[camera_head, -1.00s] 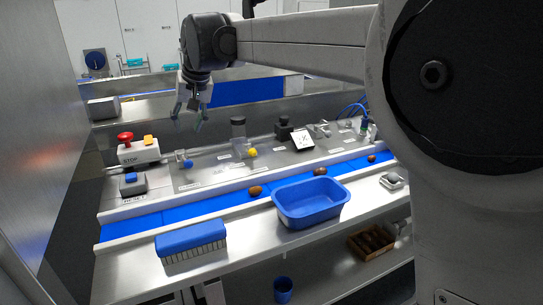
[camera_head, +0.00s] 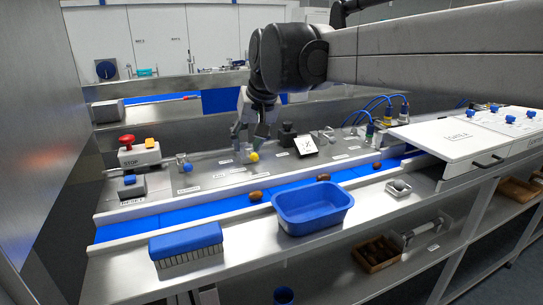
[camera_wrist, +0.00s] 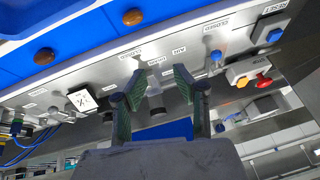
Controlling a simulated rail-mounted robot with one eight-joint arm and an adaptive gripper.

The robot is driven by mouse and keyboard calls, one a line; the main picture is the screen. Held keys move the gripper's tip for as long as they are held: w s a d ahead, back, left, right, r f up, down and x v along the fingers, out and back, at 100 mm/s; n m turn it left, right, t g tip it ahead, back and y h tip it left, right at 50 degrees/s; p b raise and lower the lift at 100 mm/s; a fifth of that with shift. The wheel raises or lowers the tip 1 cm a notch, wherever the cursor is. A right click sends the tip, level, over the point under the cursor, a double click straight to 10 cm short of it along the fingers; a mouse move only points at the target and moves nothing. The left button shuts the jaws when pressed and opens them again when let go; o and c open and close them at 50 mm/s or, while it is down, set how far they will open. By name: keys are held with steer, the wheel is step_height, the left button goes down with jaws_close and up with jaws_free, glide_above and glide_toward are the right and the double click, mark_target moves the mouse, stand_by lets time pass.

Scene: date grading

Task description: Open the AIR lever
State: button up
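In the wrist view an AIR label (camera_wrist: 178,50) sits on the panel, between the blue-knob lever and my gripper. The yellow knob does not show there. The other lever has a blue knob (camera_head: 187,167).
A red stop button (camera_head: 127,140) and blue reset button (camera_head: 130,180) are at left. A black knob (camera_head: 287,130) and tilted display (camera_head: 305,145) stand right of my gripper. In front run the blue conveyor with dates (camera_head: 256,197), blue tub (camera_head: 313,218) and brush (camera_head: 186,238).

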steer(key=s+d+f+b, duration=0.1)
steer(key=s+d+f, duration=0.1)
steer(key=d, duration=0.3)
steer(key=shift+s+d+t, duration=0.3)
steer(key=shift+s+d, duration=0.05)
steer(key=shift+s, duration=0.35)
